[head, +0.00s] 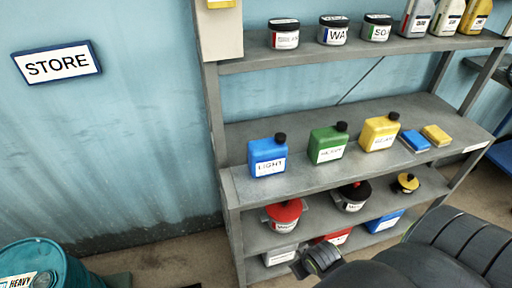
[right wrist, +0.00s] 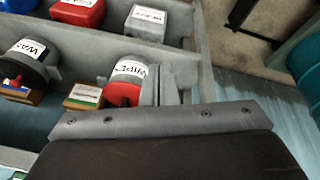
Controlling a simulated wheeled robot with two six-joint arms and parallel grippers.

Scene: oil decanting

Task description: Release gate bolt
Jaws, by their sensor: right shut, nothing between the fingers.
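No gate or bolt can be made out in either view. My right gripper (head: 300,268) reaches in from the lower right of the head view, in front of the lower shelves. In the right wrist view, its fingers (right wrist: 158,82) are shut with nothing between them. They show just beside a white tub with a red lid (right wrist: 125,85), also seen in the head view (head: 284,214); I cannot tell whether they touch it. My left gripper is not in view.
A grey shelf rack (head: 240,187) carries a blue can (head: 267,158), a green can (head: 328,145) and a yellow can (head: 379,133). Lower levels hold tubs and bins. A teal drum (head: 50,266) stands at lower left. Floor between drum and rack looks mostly clear.

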